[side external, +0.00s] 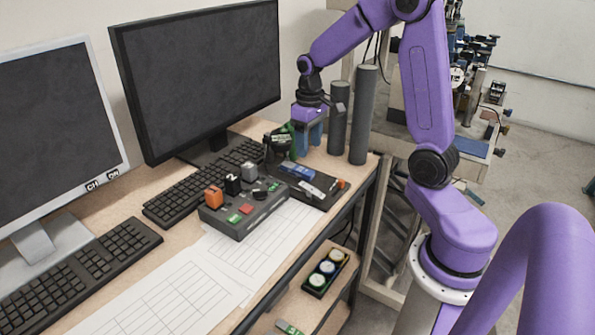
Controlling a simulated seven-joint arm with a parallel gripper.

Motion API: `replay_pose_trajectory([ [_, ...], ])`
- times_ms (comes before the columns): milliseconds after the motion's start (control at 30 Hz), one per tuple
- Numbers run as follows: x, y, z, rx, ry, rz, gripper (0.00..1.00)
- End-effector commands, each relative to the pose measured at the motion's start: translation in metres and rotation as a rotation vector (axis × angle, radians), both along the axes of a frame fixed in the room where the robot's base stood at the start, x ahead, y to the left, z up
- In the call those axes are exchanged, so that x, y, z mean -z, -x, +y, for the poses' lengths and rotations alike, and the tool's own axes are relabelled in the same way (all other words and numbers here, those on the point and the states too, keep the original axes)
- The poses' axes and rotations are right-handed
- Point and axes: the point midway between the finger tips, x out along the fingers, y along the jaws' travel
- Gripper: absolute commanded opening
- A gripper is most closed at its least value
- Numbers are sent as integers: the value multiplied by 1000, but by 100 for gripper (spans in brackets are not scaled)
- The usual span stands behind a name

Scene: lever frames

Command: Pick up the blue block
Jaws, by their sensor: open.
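A small blue block (298,171) lies on a flat dark tray (311,196) near the right end of the desk. My gripper (308,148) is above and behind the tray, pointing down, with its blue-grey fingers open. The fingers are apart from the block and seem to have nothing between them. Whether the fingertips touch the desk cannot be told from this angle.
A grey control box (244,215) with orange, black and grey levers stands left of the tray. A black and green object (278,141) is close left of my gripper. Two dark cylinders (363,115) stand right. Monitors and keyboards fill the left; papers lie in front.

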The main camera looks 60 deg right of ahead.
Motion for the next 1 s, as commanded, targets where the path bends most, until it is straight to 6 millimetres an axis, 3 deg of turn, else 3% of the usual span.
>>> replay_pose_trajectory([
  [100, 17, 1, 0, 0, 0, 3, 60],
  [367, 33, 1, 1, 0, 0, 2, 60],
  [700, 75, 2, 4, 0, 0, 3, 60],
  [1000, 79, 2, 4, 0, 0, -1, 60],
])
